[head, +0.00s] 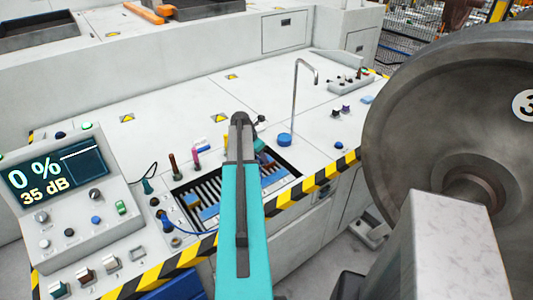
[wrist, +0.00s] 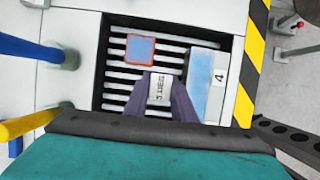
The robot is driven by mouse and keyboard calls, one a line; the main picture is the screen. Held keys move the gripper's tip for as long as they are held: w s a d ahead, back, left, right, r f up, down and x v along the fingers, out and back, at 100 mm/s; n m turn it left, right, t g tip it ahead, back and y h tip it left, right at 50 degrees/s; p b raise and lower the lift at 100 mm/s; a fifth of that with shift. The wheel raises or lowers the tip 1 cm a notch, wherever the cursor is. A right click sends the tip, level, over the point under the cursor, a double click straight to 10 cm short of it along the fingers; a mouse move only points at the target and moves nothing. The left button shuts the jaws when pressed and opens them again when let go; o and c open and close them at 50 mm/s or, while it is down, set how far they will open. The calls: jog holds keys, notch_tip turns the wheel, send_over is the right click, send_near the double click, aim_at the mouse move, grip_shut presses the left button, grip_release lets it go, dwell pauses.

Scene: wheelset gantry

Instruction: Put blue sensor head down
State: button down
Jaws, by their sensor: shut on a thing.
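My gripper (wrist: 160,98) is seen in the wrist view as two dark fingers shut on a small piece, taken as the blue sensor head (wrist: 161,88). Only its pale, lettered face shows between the fingers; its colour is hidden. It is over the slotted tray (wrist: 115,87), and I cannot tell whether it touches the slats. A blue block with a "4" label (wrist: 206,85) lies to its right. A blue square with a red rim (wrist: 140,48) is just above it. In the head view my teal arm hides most of this area.
A blue rod (wrist: 30,48) and a yellow rod (wrist: 30,125) are at left in the wrist view. The striped bench edge (head: 310,181) runs along the front. A display panel (head: 63,190) stands at left, a large wheel (head: 430,110) at right. The back bench top is largely clear.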

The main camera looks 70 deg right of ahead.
jog(key=shift+w+d+f+p, duration=0.15)
jog(key=shift+d+p, duration=0.25)
jog(key=shift+d, duration=0.95)
jog(key=shift+d+f+p, duration=0.1)
jog(key=shift+d+p, duration=0.35)
jog(key=shift+d, duration=0.9)
jog(key=shift+w+d+f+p, duration=0.15)
jog(key=shift+d+p, duration=0.25)
jog(key=shift+d, duration=0.95)
jog(key=shift+f+p, duration=0.95)
jog(key=shift+f, duration=0.8)
jog(key=shift+f, duration=0.15)
jog(key=c, duration=1.5)
grip_release()
jog(key=shift+a+r, duration=0.1)
jog(key=shift+r, duration=0.15)
jog(key=shift+b+v, duration=1.7)
jog(key=shift+v, duration=4.2)
